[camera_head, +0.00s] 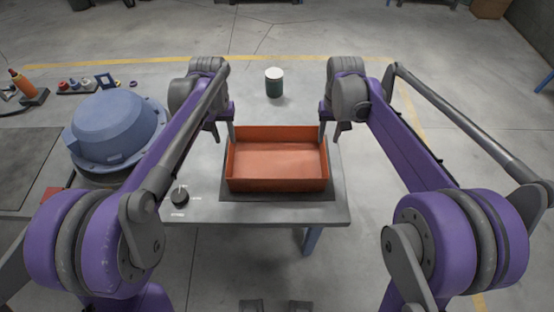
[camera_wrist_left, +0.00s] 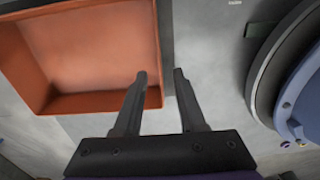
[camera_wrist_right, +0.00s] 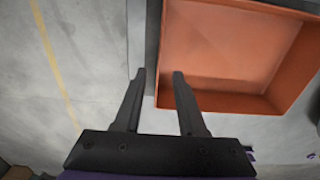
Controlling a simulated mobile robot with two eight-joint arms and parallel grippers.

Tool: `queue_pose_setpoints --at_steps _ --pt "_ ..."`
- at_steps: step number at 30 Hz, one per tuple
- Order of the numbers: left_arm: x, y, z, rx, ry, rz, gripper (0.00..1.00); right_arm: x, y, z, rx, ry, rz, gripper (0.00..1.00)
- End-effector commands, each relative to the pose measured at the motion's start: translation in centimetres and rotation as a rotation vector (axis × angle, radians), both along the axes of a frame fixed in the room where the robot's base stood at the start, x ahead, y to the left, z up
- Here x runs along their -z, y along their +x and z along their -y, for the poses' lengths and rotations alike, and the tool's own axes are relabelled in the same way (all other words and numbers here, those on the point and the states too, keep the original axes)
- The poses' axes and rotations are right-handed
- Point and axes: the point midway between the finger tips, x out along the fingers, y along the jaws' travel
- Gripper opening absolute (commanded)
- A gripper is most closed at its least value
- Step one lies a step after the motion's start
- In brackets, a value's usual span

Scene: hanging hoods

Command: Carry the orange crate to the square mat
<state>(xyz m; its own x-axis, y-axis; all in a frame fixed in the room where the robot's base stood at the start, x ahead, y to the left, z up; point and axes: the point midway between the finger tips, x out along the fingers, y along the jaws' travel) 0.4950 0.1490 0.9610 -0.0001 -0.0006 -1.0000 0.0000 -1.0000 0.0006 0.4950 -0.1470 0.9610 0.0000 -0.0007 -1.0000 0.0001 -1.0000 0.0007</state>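The orange crate (camera_head: 277,184) is an empty open box within the outline of the dark grey square mat (camera_head: 275,197), at the table's front. Mat shows along its front and sides; crate contact with it cannot be told for sure. My left gripper (camera_head: 224,138) is open at the crate's left wall, near the back. In the left wrist view its fingers (camera_wrist_left: 160,75) stand apart, one on each side of the wall. My right gripper (camera_head: 329,138) is open at the right wall in the same way, its fingers (camera_wrist_right: 159,75) apart around the wall.
A dark green can with a white lid (camera_head: 274,84) stands behind the crate. A black knob (camera_head: 180,196) is at front left. The table's front edge (camera_head: 250,223) lies just before the mat.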

Motion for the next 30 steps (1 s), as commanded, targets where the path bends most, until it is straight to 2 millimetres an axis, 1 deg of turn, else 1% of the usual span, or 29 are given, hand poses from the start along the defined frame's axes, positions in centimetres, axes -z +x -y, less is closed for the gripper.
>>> queue_pose_setpoints --at_steps 5,15,19,24,30 --pt "1.5 0.0 0.0 0.0 0.0 0.0 0.4 1.5 0.0 0.0 0.0 0.0 0.0 0.4" --pt "7.5 0.0 0.0 0.0 0.0 0.001 0.4 7.5 0.0 0.0 0.0 0.0 0.001 0.4" --pt "9.3 0.0 0.0 0.0 0.0 0.001 0.4 9.3 0.0 0.0 0.0 0.0 0.001 0.4" --pt "10.5 0.0 0.0 0.0 0.0 0.001 0.4 10.5 0.0 0.0 0.0 0.0 0.001 0.4" --pt "10.7 0.0 0.0 0.0 0.0 0.001 0.4 10.7 0.0 0.0 0.0 0.0 0.001 0.4"
